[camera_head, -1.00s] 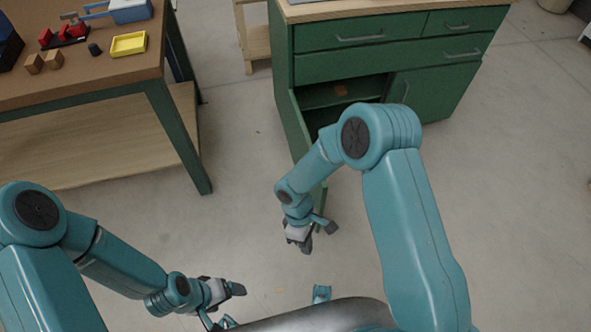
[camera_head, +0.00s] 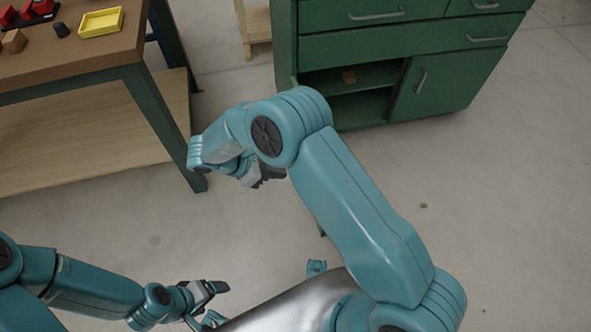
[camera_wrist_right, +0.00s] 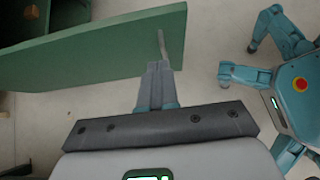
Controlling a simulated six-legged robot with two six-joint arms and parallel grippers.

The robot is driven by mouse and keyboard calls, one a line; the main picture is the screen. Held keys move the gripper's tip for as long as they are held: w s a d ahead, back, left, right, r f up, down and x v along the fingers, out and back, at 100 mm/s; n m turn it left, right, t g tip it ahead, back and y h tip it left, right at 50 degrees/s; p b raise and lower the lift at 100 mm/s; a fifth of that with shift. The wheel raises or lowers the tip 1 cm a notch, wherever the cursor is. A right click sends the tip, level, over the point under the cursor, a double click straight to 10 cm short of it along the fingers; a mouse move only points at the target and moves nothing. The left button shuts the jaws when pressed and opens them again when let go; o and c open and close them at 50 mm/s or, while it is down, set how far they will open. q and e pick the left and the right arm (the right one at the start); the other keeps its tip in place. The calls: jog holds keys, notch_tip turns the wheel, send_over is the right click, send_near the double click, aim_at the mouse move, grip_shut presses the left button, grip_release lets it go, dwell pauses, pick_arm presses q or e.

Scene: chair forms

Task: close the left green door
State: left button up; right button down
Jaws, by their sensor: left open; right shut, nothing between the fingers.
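The left green door (camera_wrist_right: 75,52) stands swung open in the right wrist view, with its grey handle (camera_wrist_right: 162,47) on the face toward me. In the head view my right arm hides most of the door. The green cabinet (camera_head: 410,50) shows its left compartment (camera_head: 355,88) uncovered. My right gripper (camera_head: 268,174) is shut and empty, in front of the cabinet's left side. In the right wrist view its fingertips (camera_wrist_right: 158,70) are close to the handle; I cannot tell whether they touch. My left gripper (camera_head: 212,289) is open and empty, low in the head view.
The right cabinet door (camera_head: 445,82) is closed, below drawers. A small brown block (camera_head: 349,77) sits inside the open compartment. A workbench (camera_head: 110,50) with a yellow tray (camera_head: 101,22) stands at left. The floor (camera_head: 480,200) at right is clear.

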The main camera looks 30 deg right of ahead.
jog(key=x, duration=0.4)
jog(key=d+r+b+x, duration=0.1)
jog(key=x, duration=0.3)
jog(key=r+b+x, duration=0.1)
jog(key=x, duration=0.3)
jog(key=shift+s+d+f, duration=0.2)
jog(key=shift+s+d, duration=0.15)
jog(key=shift+d, duration=0.15)
